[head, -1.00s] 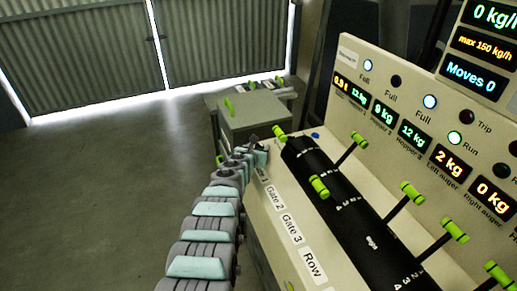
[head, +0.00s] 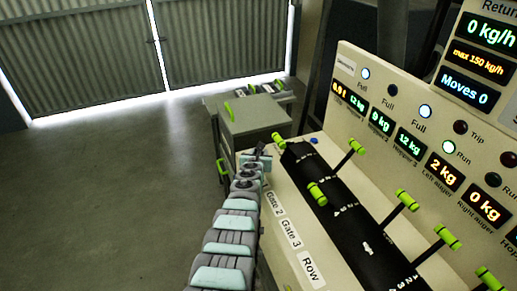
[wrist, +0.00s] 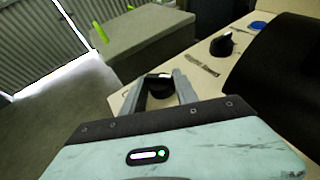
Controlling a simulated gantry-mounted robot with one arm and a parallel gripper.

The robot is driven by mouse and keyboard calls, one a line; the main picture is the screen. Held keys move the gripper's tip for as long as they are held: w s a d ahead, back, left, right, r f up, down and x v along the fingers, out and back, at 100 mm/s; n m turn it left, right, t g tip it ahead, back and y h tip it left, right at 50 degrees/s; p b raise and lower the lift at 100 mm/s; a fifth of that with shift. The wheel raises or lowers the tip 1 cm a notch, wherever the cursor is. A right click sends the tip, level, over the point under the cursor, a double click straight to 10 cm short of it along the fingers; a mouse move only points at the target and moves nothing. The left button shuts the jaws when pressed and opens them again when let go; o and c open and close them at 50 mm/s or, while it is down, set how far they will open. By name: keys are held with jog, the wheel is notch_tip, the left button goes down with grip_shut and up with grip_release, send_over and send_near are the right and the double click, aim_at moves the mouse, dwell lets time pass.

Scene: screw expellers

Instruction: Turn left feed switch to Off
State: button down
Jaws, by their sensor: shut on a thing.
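In the wrist view, a black rotary knob (wrist: 160,87) with a white mark on its top sits on the pale panel between the two grey fingers of my gripper (wrist: 161,84). The fingers are shut on it, and its lower part is partly hidden. A second black knob (wrist: 222,43) with a white mark stands behind and to the right, apart from my gripper. In the head view, my gripper (head: 262,151) is at the far left end of the console (head: 277,245), and the held knob cannot be made out. Which knob is the left feed switch cannot be read.
Green-tipped levers, one tip (head: 317,194) among several, stand along the black curved cover (head: 345,215) right of my gripper. A grey box (head: 255,115) with a green handle stands beyond it. A blue button (head: 313,141) is nearby. The floor to the left is clear.

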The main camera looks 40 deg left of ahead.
jog(key=shift+w+d+f+n+g+y+b, duration=0.1)
jog(key=shift+n+g+y+b, duration=0.15)
jog(key=shift+n+y+b, duration=0.2)
jog(key=shift+w+d+f+n+g+y+b, duration=0.1)
jog(key=shift+n+g+y+b, duration=0.15)
jog(key=shift+n+y+b, duration=0.15)
jog(key=shift+s+a+r+n+g+y+b, duration=0.1)
jog(key=shift+r+n+g+y+b, duration=0.05)
jog(key=shift+n+g+y+b, duration=0.25)
jog(key=c, duration=1)
grip_release()
jog(key=shift+o, duration=0.2)
jog(key=shift+r+p, duration=0.15)
jog(key=shift+p, duration=0.15)
